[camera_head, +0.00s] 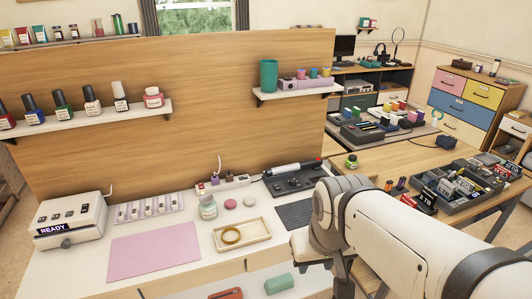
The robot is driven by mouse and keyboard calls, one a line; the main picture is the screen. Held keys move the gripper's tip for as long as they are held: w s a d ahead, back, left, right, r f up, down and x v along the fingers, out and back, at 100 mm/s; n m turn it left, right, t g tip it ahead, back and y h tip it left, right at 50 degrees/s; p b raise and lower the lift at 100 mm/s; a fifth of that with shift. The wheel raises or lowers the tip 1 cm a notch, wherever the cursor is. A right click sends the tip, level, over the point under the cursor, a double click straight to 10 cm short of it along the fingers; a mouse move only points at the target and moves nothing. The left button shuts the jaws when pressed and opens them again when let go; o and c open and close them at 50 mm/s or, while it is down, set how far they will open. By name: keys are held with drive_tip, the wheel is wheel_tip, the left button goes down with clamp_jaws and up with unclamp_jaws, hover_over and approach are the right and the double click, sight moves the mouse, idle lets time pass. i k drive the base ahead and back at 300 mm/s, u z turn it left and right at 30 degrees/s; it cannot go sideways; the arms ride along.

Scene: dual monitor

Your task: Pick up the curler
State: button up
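A wand-shaped tool (292,169) with a white-and-black body and a red tip lies at the back right of the white table; it may be the curler, but it is too small to be sure. It rests at the back edge of a black tray (308,182). My arm (405,235) reaches in from the lower right, with a joint just to the front right of that tray. The fingertips of my gripper do not show in this view.
The white table (80,278) also holds a white box marked READY (72,220), a pink mat (155,252), a wooden tray with a gold ring (242,236), bottles and a power strip. A wooden panel (215,130) with loaded shelves stands behind. Wooden desk (375,160) at right is cluttered.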

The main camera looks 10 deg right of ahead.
sight(314, 163)
drive_tip(key=z, duration=0.05)
drive_tip(key=i, duration=1)
drive_tip(key=u, duration=0.05)
